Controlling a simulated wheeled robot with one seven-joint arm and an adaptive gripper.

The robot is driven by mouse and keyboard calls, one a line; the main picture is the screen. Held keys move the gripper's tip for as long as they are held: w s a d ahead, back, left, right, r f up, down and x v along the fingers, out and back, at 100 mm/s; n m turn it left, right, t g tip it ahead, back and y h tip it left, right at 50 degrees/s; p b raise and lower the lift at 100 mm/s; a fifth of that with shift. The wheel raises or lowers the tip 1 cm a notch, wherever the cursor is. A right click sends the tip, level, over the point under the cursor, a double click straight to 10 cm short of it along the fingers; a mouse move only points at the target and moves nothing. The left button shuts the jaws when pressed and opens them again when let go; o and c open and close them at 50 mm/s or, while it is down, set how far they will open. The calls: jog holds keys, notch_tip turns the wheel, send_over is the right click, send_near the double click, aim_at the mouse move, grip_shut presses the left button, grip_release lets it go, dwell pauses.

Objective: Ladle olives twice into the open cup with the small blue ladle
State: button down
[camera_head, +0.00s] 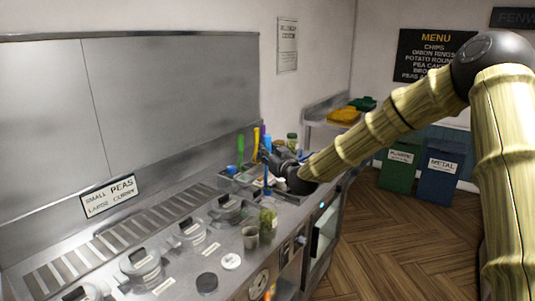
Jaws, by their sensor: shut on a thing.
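My gripper (276,161), dark and at the end of the arm, is over the back right of the counter. It is shut on the small blue ladle (266,181), whose thin blue shaft hangs upright below it. A glass jar with greenish contents (268,221), which look like olives, stands just below the ladle. I cannot tell whether the ladle's bowl is inside the jar or just behind it. The open cup (250,238), small and grey-beige, stands to the left of the jar, with no lid on it. What is inside the cup is too small to tell.
A white lid (230,261) and a black lid (207,283) lie in front of the cup. Several lidded wells (192,234) line the counter to the left. Coloured utensils (241,149) stand behind my gripper.

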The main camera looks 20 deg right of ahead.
jog(key=s+a+p, duration=0.2)
jog(key=s+a, duration=0.5)
jog(key=a, duration=0.3)
jog(key=shift+f+b, duration=1.6)
jog(key=shift+f, duration=2)
jog(key=w+d+f+m+b, duration=0.1)
jog(key=d+f+m+b, duration=1.2)
jog(key=d+m+b, duration=0.2)
jog(key=m+b, duration=0.2)
jog(key=b, duration=0.1)
jog(key=shift+w+d+m+t+h+b, duration=0.2)
jog(key=shift+d+m+t+h+b, duration=0.1)
jog(key=shift+m+h+b, duration=0.1)
